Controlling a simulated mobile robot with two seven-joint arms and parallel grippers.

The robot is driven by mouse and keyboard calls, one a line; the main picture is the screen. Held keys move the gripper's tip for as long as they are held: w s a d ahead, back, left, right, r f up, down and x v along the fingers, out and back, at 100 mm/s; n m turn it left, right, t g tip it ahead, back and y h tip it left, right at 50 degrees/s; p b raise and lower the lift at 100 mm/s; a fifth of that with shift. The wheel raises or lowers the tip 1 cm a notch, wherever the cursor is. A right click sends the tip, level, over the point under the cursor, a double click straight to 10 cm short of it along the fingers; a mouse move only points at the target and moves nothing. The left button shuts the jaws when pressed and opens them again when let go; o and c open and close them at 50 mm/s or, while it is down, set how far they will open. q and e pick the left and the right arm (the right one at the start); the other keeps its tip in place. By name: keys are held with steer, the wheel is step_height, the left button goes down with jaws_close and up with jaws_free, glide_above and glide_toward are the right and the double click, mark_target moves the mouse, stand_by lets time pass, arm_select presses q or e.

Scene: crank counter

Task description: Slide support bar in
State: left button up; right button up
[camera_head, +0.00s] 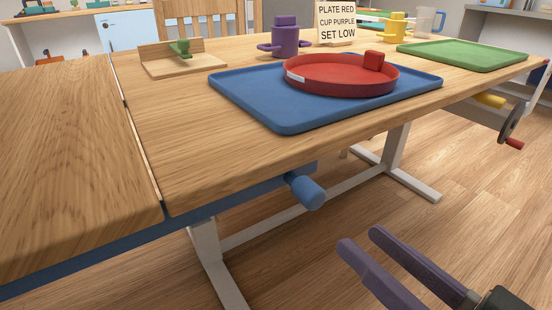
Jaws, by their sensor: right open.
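A blue support bar (165,232) runs under the front edge of the wooden table (190,180) and under the separate wooden leaf (70,160) at the left. A blue round knob (308,191) sticks out toward me from below the tabletop, near the bar's right end. My right gripper (362,240) is at the bottom right, open and empty. Its two dark fingers point up and left toward the knob, below and to the right of it, and appear apart from it. The bar's left end is cut off by the picture's edge. My left gripper is not in view.
A blue tray (290,122) on the table holds a red plate (340,88) with a red block (374,61). A purple cup (285,38), a sign (336,22) and a green tray (465,54) stand farther back. A crank (513,125) hangs at the right. White table legs (210,250) stand below.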

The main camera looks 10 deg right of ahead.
mark_target(319, 201)
steer(key=b+x, duration=0.2)
steer(key=x, duration=0.8)
steer(key=shift+r, duration=0.15)
steer(key=shift+s, duration=0.1)
steer(key=shift+c, duration=0.3)
jaws_close()
stand_by(0.6)
